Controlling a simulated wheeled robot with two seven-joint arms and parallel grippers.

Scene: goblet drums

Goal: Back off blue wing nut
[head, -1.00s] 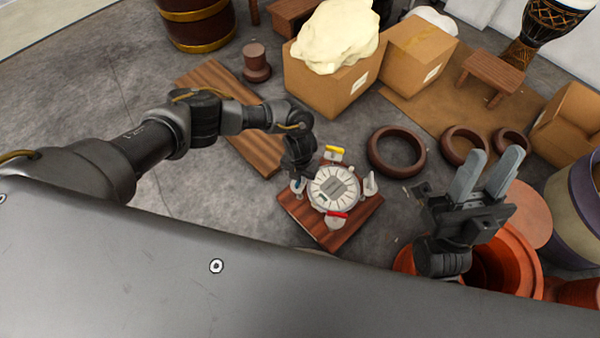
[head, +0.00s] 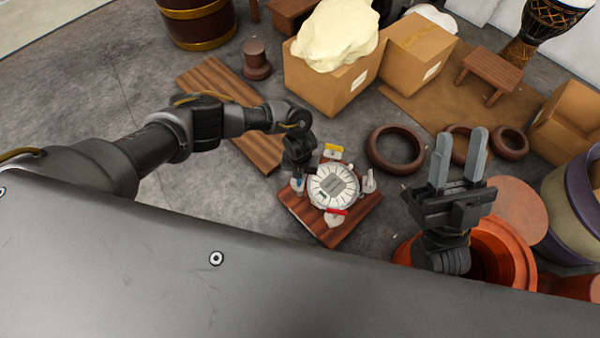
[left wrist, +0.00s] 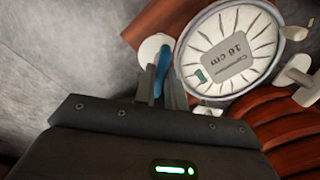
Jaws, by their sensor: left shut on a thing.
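The blue wing nut (left wrist: 163,66) stands at the edge of the round pale drum head (left wrist: 230,45), which is labelled 16 cm. In the left wrist view my left gripper (left wrist: 160,82) is shut on the blue wing nut, with a finger on each side of it. In the head view the left gripper (head: 298,172) is at the left side of the drum head (head: 333,186), and its fingertips are small and partly hidden. My right gripper (head: 459,150) is open and empty, fingers pointing up, right of the drum head.
The drum head sits on a wooden board (head: 350,222), with a yellow wing nut (head: 333,149), a red one (head: 335,212) and a white one (head: 368,181) around it. Dark rings (head: 395,170) and an orange drum shell (head: 512,245) lie to the right. Cardboard boxes (head: 330,80) stand behind.

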